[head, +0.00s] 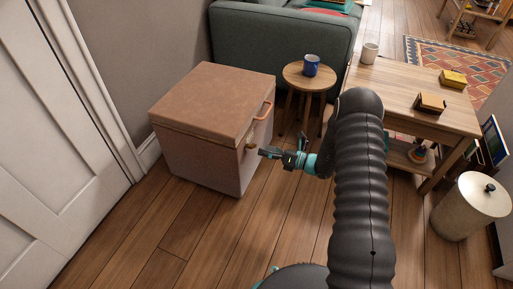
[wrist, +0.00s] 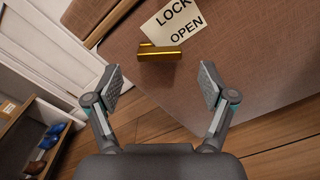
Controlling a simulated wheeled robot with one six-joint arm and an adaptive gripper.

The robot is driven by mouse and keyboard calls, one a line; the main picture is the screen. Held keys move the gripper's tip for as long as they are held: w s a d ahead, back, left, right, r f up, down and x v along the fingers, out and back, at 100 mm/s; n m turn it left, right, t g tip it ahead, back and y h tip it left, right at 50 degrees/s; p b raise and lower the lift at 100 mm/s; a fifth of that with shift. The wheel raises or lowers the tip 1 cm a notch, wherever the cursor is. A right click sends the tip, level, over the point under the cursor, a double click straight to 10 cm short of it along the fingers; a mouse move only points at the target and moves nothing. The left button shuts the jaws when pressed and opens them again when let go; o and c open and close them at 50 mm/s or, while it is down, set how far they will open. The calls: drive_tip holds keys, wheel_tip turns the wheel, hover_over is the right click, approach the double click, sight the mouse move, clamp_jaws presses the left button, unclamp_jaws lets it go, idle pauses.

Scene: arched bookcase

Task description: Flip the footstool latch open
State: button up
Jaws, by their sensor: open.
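The footstool (head: 212,105) is a tan box with a padded lid, standing against the wall left of my arm. Its brass latch (head: 250,146) is on the side facing my gripper. In the wrist view the latch (wrist: 160,54) is a gold bar, lying roughly level beside a cream label (wrist: 178,28) that reads LOCK and OPEN. My gripper (head: 277,155) is open and empty, close to the latch. In the wrist view its two fingers (wrist: 161,87) are spread, with the latch ahead of and between them, apart from both.
A round stool (head: 307,82) with a blue mug (head: 311,65) stands behind my gripper. A wooden table (head: 405,88) is at right, near a cream bin (head: 470,207). A white door (head: 55,130) is at left. The floor (head: 215,240) before the footstool is clear.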

drive_tip(key=v, duration=0.6)
drive_tip(key=shift+s+d, duration=0.15)
drive_tip(key=shift+d, duration=0.25)
